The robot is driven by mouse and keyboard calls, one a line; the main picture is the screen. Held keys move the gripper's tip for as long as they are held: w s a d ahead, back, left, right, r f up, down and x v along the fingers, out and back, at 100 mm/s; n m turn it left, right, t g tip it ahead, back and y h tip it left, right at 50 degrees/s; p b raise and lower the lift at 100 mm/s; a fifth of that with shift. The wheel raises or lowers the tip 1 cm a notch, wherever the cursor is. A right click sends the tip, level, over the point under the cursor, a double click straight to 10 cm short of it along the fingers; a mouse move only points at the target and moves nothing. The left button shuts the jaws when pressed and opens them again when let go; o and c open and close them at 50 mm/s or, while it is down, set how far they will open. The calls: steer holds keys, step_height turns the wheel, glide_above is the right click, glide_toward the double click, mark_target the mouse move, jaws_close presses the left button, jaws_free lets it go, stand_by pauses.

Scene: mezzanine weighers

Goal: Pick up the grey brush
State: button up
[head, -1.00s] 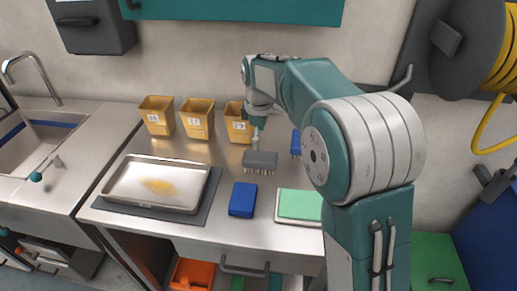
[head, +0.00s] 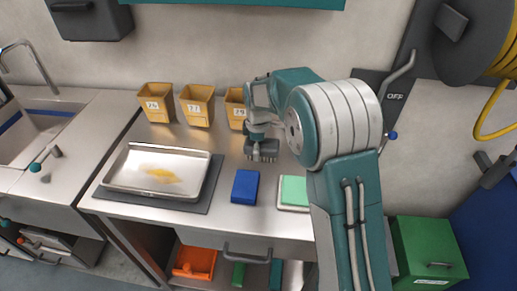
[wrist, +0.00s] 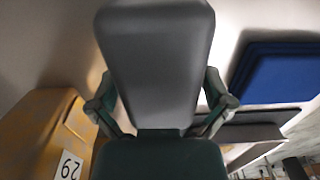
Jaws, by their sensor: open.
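The grey brush (head: 265,154) stands bristles down on the steel worktop in the head view, in front of the bin marked 29. Only its lower block and bristles show; its upper part is hidden behind my gripper. My gripper (head: 262,137) is open and points down at the brush from just above and behind. I cannot tell whether it touches the brush. In the wrist view the two fingers of my gripper (wrist: 157,108) are spread on either side of a large grey shape, which I cannot identify for sure.
Several yellow bins stand at the back, including bin 29 (head: 235,108). A steel tray (head: 116,176) lies on a dark mat to the left. A blue block (head: 245,187) lies in front of the brush. A green pad (head: 294,191) lies to the right.

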steer(key=shift+d+f, duration=0.1)
steer(key=shift+d, duration=0.5)
steer(key=shift+a, duration=0.3)
steer(key=c, duration=1)
steer(key=shift+a, duration=0.3)
steer(key=shift+c, duration=0.3)
steer(key=shift+d, duration=0.25)
steer(key=shift+d+r, duration=0.1)
steer(key=shift+r, duration=0.35)
step_height(320, 180, up, 3)
steer(key=shift+s+f, duration=0.1)
steer(key=shift+f, duration=0.05)
steer(key=s+d+r, duration=0.5)
steer(key=s+r, duration=0.4)
steer(key=s, duration=0.3)
steer(key=shift+s+d+r, duration=0.2)
steer(key=shift+s+d, duration=0.05)
steer(key=shift+d, duration=0.15)
